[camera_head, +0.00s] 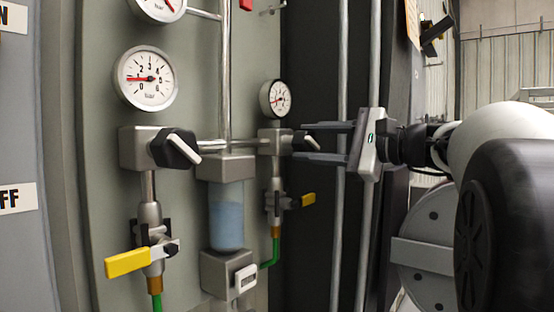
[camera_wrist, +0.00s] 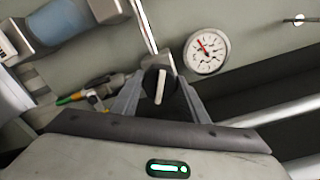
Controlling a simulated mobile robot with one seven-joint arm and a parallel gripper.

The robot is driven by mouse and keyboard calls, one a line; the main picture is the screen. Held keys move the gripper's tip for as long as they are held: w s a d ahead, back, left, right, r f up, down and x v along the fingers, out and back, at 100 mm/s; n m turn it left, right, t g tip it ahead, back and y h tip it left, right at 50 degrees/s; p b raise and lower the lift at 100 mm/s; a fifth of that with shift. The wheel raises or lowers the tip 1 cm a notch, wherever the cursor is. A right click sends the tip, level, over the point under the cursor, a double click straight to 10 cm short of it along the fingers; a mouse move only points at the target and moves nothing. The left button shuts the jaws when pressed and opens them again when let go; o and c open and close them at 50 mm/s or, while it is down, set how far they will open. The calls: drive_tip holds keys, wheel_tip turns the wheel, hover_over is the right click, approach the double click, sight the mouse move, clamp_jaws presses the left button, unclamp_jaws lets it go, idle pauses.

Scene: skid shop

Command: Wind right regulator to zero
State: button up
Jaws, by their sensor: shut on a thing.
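The right regulator (camera_head: 270,142) is a grey block with a black knob (camera_head: 303,141) bearing a white pointer bar. My gripper (camera_head: 300,143) reaches in from the right, its two fingers around this knob. In the wrist view the knob (camera_wrist: 158,90) sits between my fingertips, its white bar close to upright in the picture; the fingers are shut on it. The right gauge (camera_head: 275,98) is above the regulator, with a red needle pointing to the lower left. The gauge also shows in the wrist view (camera_wrist: 206,51); its exact reading is too small to tell.
The left regulator knob (camera_head: 175,148), left gauge (camera_head: 146,78) and yellow valve handle (camera_head: 128,262) stand to the left. A second yellow handle (camera_head: 308,199) is below the right regulator. A blue-filled bowl (camera_head: 227,215) hangs between them. Vertical pipes (camera_head: 340,230) run close to my gripper.

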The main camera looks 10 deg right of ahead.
drive_tip(key=n+b, duration=0.2)
drive_tip(key=n, duration=0.1)
drive_tip(key=shift+f+b, duration=0.25)
drive_tip(key=shift+b, duration=0.1)
drive_tip(key=shift+r+n+b, duration=0.15)
drive_tip(key=shift+n+b, duration=0.6)
drive_tip(key=shift+n, duration=0.55)
drive_tip(key=shift+r, duration=0.1)
drive_tip(key=o, duration=1.1)
drive_tip(key=shift+c, duration=0.2)
drive_tip(key=shift+d, duration=0.1)
drive_tip(key=v, duration=1.7)
drive_tip(key=shift+s+p, duration=0.2)
drive_tip(key=shift+p, duration=0.2)
